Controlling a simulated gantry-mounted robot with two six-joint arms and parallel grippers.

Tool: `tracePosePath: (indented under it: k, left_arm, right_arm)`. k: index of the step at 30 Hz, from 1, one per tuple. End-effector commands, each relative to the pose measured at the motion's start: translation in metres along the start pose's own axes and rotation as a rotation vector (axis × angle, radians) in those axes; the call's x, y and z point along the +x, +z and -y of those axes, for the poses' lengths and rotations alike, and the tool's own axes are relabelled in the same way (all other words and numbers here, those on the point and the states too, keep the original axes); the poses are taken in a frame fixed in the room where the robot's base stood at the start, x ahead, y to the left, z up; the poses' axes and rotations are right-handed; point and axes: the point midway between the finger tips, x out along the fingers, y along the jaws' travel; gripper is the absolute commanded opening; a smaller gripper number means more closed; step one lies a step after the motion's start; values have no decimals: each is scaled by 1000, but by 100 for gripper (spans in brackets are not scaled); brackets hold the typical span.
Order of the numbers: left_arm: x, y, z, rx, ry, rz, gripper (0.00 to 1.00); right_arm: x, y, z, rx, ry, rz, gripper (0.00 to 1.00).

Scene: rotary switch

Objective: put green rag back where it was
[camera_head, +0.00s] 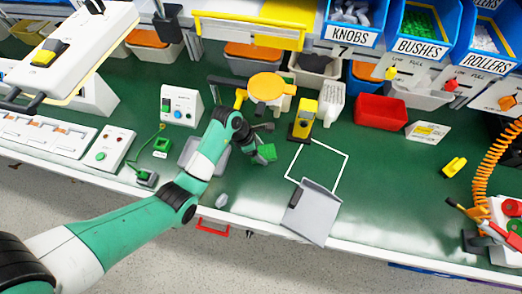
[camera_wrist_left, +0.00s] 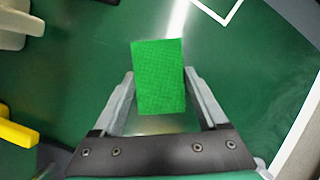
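The green rag (camera_head: 266,153) is a small bright green rectangle above the green bench, left of the white outlined square (camera_head: 345,172). In the left wrist view the rag (camera_wrist_left: 158,77) sits between the two grey fingertips, which touch its left and right sides. My left gripper (camera_head: 258,141) is shut on it. Whether the rag's underside touches the bench is hard to tell. My right gripper is in neither view.
A grey plate (camera_head: 314,213) overlaps the outline's front edge. A yellow and black device (camera_head: 304,120) and an orange-topped object (camera_head: 267,87) stand behind the gripper. A red bin (camera_head: 381,111) is to the right.

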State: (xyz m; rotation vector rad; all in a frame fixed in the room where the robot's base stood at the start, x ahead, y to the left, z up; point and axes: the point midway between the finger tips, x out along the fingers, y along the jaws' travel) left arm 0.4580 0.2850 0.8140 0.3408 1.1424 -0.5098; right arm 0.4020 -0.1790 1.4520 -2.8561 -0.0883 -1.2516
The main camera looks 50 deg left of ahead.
Motion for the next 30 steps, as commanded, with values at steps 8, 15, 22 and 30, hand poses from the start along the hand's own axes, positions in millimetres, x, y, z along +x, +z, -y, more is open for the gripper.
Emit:
tracePosePath:
  k: [8,15,22,30]
  left_arm:
    - [0,0,0,0,0,0,100]
    - [-19,3,0,-1,2,1,100]
    - [-76,4,-1,-1,3,2,100]
    - [-120,2,-1,-1,1,1,100]
  right_arm:
    - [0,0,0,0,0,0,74]
    - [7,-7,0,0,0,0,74]
    - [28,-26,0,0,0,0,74]
    - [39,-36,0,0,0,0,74]
